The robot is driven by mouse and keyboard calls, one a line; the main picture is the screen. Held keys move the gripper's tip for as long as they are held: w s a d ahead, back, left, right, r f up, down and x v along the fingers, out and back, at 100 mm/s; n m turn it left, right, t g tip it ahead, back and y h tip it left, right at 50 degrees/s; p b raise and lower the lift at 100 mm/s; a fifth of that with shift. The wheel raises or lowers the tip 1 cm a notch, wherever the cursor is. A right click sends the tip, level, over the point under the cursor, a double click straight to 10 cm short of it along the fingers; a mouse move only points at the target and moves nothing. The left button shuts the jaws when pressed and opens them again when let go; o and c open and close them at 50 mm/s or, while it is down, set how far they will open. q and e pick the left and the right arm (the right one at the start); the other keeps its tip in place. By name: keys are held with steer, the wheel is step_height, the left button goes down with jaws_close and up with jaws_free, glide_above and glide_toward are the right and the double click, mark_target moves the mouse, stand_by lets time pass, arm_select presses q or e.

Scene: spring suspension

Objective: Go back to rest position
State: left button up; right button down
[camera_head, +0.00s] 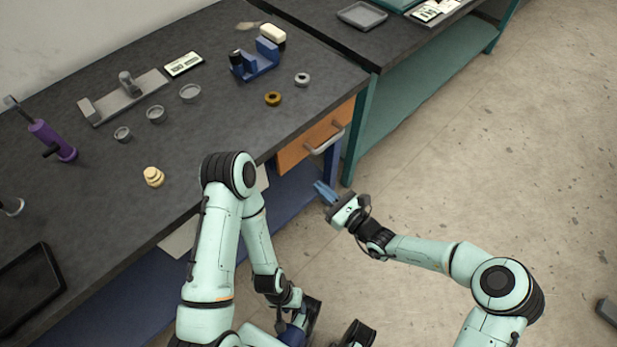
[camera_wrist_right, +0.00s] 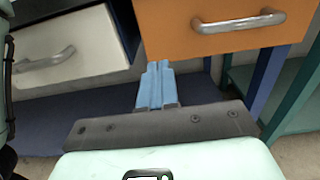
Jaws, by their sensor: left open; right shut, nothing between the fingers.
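My right gripper (camera_head: 325,192) is raised over the floor in front of the workbench, near the orange drawer (camera_head: 305,147). Its blue fingers are together and empty; they also show in the right wrist view (camera_wrist_right: 157,85), pointing toward the space under the orange drawer (camera_wrist_right: 222,25). My left gripper (camera_head: 298,328) is low at the bottom of the head view, close to my body. Its arm bends down in front of the bench edge. Its fingers are partly hidden, it is open, and I see nothing held in it.
The dark workbench (camera_head: 215,135) carries a blue fixture (camera_head: 255,62), several grey rings, a brass-coloured ring (camera_head: 273,99), a purple tool (camera_head: 52,141) and a yellowish stepped part (camera_head: 153,176). A white drawer (camera_wrist_right: 70,55) is left of the orange one. The floor (camera_head: 470,160) to the right is mostly clear.

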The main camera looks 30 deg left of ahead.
steer(key=shift+v, duration=1.65)
steer(key=shift+s, duration=0.1)
